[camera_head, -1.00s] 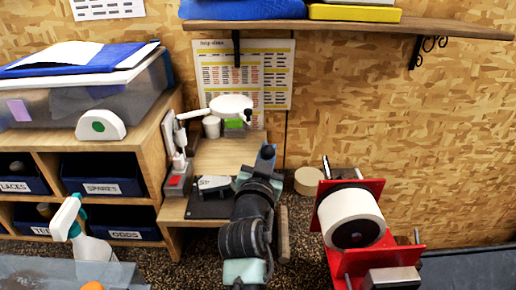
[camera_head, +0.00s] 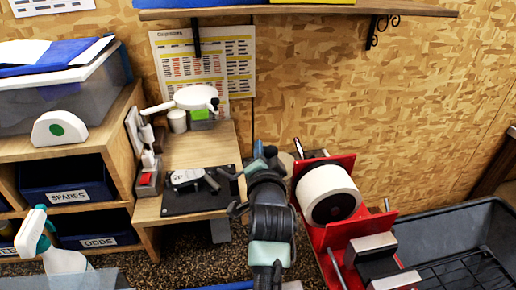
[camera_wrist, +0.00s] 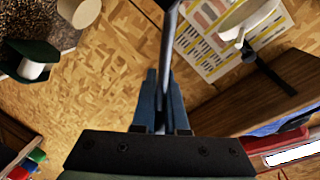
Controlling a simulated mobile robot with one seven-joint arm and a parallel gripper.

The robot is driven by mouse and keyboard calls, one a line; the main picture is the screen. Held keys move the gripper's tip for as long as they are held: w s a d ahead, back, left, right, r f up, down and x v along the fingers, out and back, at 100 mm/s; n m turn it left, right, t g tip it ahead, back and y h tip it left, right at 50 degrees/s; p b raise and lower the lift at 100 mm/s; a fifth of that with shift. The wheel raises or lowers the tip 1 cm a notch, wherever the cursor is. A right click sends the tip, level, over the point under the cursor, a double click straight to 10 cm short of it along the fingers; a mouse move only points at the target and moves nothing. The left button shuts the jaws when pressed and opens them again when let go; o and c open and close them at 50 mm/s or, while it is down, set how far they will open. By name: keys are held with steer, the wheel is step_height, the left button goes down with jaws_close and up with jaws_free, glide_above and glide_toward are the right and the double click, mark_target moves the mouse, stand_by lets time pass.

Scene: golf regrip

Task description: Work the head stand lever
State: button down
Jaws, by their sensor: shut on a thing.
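The head stand is a small grey device (camera_head: 186,177) on a black plate (camera_head: 195,203) at the right side of the wooden bench. A short dark arm, perhaps its lever (camera_head: 211,180), sticks out on its right. My gripper (camera_head: 262,153) is to the right of the stand, partly hidden by my own wrist. In the wrist view my blue fingers (camera_wrist: 158,105) are closed together around a thin dark grey rod (camera_wrist: 168,50), which runs up out of the picture.
A red stand with a white tape roll (camera_head: 330,192) is close on my right, with a dark bin (camera_head: 450,235) beyond. A magnifier lamp (camera_head: 196,97) leans over the bench. A wall shelf (camera_head: 300,11) hangs above. A spray bottle (camera_head: 45,240) is at the front left.

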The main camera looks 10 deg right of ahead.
steer(key=shift+d+f+m, duration=0.1)
steer(key=shift+f+m, duration=0.2)
stand_by(0.4)
steer(key=c, duration=0.9)
jaws_free()
steer(key=shift+c, duration=0.2)
steer(key=shift+s, duration=0.1)
steer(key=s+a+r+b, duration=0.1)
steer(key=s+r+b, duration=0.1)
steer(key=s, duration=1)
steer(key=shift+s+a+b, duration=0.25)
steer(key=shift+b, duration=0.1)
